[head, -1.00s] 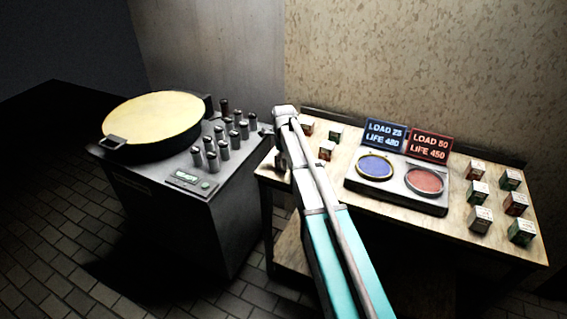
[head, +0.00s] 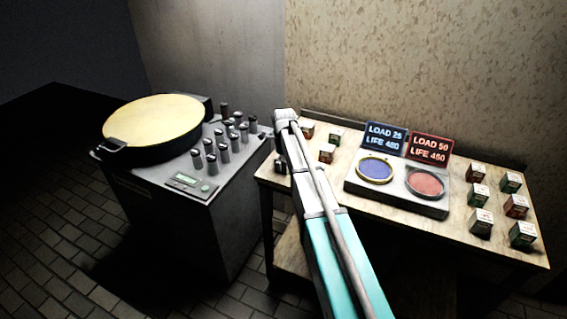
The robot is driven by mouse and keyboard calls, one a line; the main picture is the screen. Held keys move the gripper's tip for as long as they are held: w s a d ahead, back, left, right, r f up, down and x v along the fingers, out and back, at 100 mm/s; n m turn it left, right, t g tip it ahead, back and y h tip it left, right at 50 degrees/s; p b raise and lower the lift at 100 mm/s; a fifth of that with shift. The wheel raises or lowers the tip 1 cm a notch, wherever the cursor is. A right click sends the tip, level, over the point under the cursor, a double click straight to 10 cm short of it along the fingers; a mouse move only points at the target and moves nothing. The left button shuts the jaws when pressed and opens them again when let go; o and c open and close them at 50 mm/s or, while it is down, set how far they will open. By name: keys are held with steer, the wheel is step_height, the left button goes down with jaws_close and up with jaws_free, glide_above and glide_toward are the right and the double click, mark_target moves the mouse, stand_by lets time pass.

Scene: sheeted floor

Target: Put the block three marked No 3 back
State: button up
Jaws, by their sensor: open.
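Several small blocks with pale tops and red, green or dark sides stand on the wooden table; their markings are too small to read, so I cannot tell which is No 3. One group stands at the right, including a green-sided block (head: 523,234) at the front corner. Another group is at the left, including a reddish block (head: 327,152) and a dark block (head: 281,165) partly behind my arm. My gripper (head: 267,134) is at the table's left edge, above the gap to the grey cabinet. It is open, mostly hidden by my wrist, and no block shows in it.
A two-pad console (head: 398,197) with a blue pad (head: 376,169), a red pad (head: 425,183) and two lit signs stands mid-table. The grey cabinet (head: 180,225) carries a round yellow-topped drum (head: 154,120) and several upright cylinders (head: 210,163). Bare wood lies left of the console.

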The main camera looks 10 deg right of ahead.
steer(key=shift+r, duration=0.15)
step_height(320, 180, up, 12)
steer(key=p, duration=1.2)
steer(key=shift+s, duration=0.1)
stand_by(0.7)
steer(key=shift+s+n, duration=0.5)
steer(key=shift+s, duration=0.15)
steer(key=s+n, duration=2.4)
steer(key=s, duration=0.3)
steer(key=shift+s, duration=0.25)
steer(key=shift+a, duration=0.1)
